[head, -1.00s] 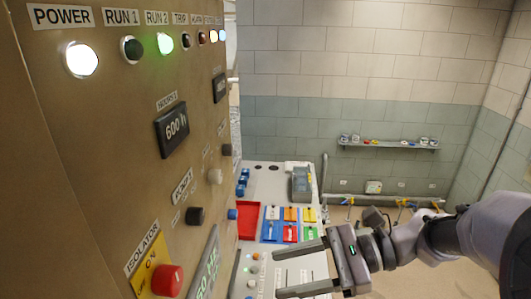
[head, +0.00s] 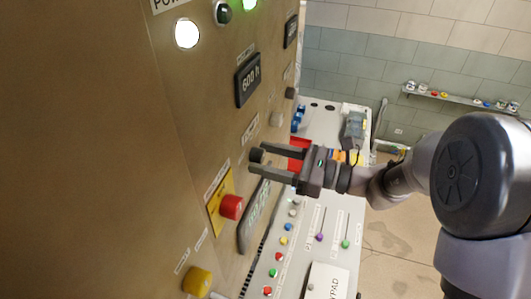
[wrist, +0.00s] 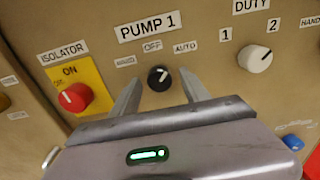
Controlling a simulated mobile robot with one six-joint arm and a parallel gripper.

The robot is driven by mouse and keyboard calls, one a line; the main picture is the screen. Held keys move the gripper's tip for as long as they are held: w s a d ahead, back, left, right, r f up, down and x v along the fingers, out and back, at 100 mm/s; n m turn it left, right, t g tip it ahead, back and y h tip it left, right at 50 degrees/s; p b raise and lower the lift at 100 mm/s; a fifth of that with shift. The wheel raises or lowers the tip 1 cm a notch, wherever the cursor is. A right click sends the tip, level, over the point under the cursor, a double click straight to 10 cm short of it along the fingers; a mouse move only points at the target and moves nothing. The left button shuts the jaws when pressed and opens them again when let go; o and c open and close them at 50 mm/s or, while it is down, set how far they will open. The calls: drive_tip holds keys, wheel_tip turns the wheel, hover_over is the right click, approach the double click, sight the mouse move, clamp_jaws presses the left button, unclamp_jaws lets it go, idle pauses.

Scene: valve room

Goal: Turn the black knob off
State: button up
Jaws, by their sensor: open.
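The black knob (wrist: 159,79) sits under the PUMP 1 label (wrist: 147,26) on the tan panel in the wrist view. Small labels above it read HAND at left, OFF in the middle and AUTO at right. Its pale mark seems to point up and right, toward AUTO. In the head view the knob (head: 256,155) shows at the fingertips. My gripper (head: 257,160) is open, with one finger on each side of the knob. In the wrist view the fingers flank it with a gap on both sides. I cannot tell whether either finger touches it.
A red isolator knob (wrist: 75,97) on a yellow plate is left of the black knob. A white DUTY knob (wrist: 255,59) is to the right, and a blue button (wrist: 293,142) is lower right. A sloping console with coloured buttons (head: 283,240) lies below the gripper.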

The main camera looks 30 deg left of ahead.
drive_tip(key=shift+a, duration=0.25)
drive_tip(key=shift+c, duration=0.2)
clamp_jaws()
